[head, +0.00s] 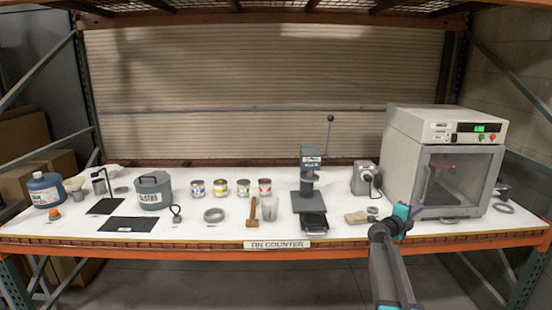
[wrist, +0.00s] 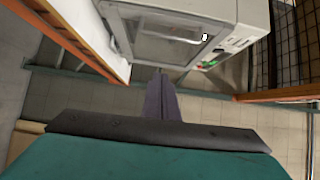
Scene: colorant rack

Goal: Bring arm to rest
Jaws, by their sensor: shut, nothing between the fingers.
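My gripper (head: 416,210) shows in the head view at the front edge of the white counter (head: 330,227), in front of the grey cabinet machine. My arm reaches up to it from the bottom of the picture. In the wrist view my gripper (wrist: 160,75) has its dark fingers together, with nothing visible between them. The teal gripper body fills the bottom of that view. The fingers appear apart from the machine.
The cabinet machine (head: 445,135) with a glass door stands at the counter's right; it also shows in the wrist view (wrist: 180,30). Left of my gripper are a sponge-like block (head: 356,218) and a press (head: 311,185). Several tins, bottles and tools stand further left. Floor space lies in front.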

